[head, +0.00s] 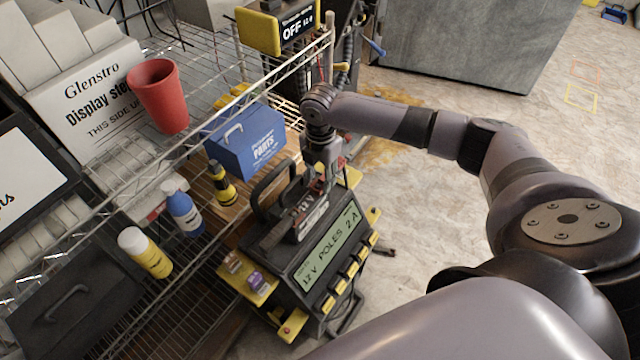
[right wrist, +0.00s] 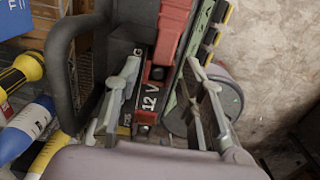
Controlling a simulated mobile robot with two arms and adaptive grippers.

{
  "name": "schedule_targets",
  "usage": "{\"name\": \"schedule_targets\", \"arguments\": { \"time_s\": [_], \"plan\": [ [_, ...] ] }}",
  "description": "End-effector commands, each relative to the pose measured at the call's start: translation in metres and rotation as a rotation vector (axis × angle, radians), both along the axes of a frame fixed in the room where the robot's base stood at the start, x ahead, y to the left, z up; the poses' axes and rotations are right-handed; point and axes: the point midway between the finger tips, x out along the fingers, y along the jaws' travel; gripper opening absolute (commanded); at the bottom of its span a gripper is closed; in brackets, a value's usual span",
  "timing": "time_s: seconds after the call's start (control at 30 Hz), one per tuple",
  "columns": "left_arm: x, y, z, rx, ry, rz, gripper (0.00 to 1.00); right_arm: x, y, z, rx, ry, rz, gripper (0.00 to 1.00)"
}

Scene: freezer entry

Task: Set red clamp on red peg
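My right gripper (head: 321,160) points down over the black battery charger unit (head: 300,262), whose screen reads "12 V POLES 2 A". In the right wrist view, its two fingers (right wrist: 166,68) are spread apart. A red clamp-like piece (right wrist: 174,28) lies beyond and between the fingertips; I see no firm grip on it. Below it is a small dark-red block (right wrist: 155,74) beside a "12 V" label (right wrist: 150,98), and I cannot tell whether this is the red peg. In the head view, red parts (head: 322,186) show just under the gripper, mostly hidden. My left gripper is not in view.
The charger's black handle (head: 262,190) stands close beside the gripper. Open floor (head: 425,230) lies right.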

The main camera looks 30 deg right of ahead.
Motion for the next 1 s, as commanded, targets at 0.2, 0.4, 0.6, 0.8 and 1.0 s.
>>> {"name": "schedule_targets", "arguments": {
  "time_s": [0.2, 0.4, 0.6, 0.8, 1.0],
  "plan": [
    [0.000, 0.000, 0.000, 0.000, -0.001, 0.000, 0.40, 0.000, 0.000, -0.020, -0.001, -0.001, 0.001, 0.37],
    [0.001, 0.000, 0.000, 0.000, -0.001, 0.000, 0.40, 0.000, 0.000, -0.020, -0.001, -0.001, 0.002, 0.37],
    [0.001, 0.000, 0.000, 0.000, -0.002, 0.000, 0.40, 0.000, 0.000, -0.020, -0.001, -0.001, 0.001, 0.23],
    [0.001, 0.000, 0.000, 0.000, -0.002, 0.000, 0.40, 0.000, 0.000, -0.020, -0.001, -0.001, 0.001, 0.10],
    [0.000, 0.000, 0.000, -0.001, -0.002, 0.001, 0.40, 0.000, 0.000, -0.020, -0.001, -0.001, 0.001, 0.00]
  ]
}}
